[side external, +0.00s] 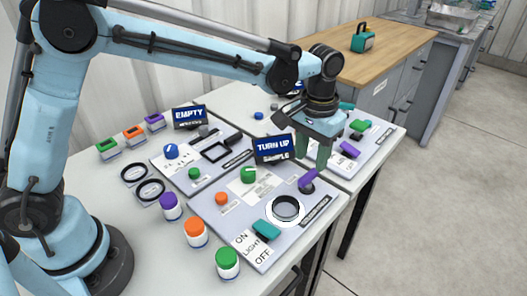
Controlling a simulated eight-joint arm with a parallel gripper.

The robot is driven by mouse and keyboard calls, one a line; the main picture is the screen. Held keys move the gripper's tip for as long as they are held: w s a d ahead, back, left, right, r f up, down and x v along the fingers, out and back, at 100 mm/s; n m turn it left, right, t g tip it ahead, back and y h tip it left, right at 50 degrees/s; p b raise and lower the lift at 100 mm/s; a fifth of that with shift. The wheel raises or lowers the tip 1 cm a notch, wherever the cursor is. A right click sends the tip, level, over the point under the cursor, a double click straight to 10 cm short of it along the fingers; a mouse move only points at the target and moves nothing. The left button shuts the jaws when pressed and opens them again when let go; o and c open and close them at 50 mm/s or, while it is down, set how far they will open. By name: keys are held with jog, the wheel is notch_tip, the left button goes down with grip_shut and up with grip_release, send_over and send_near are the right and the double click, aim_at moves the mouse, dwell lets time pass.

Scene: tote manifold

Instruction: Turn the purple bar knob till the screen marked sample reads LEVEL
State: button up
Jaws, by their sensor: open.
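The purple bar knob (308,181) sits at the right side of the front panel (225,217), beside a dark label strip. The screen (274,149) behind that panel reads TURN UP, with smaller text below that looks like SAMPLE. My gripper (313,166) points down just above the purple bar knob, with its greenish fingers apart and nothing seen between them. Whether a finger touches the knob cannot be told from this view.
The front panel also bears a green knob (248,175), an orange button (222,198), a round black ring (286,208) and a teal light switch (266,229). Several lidded jars (196,232) stand at its left. A second purple part (349,150) lies on the right panel.

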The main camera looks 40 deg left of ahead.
aim_at(309, 175)
jog(key=shift+f, duration=2.45)
grip_shut()
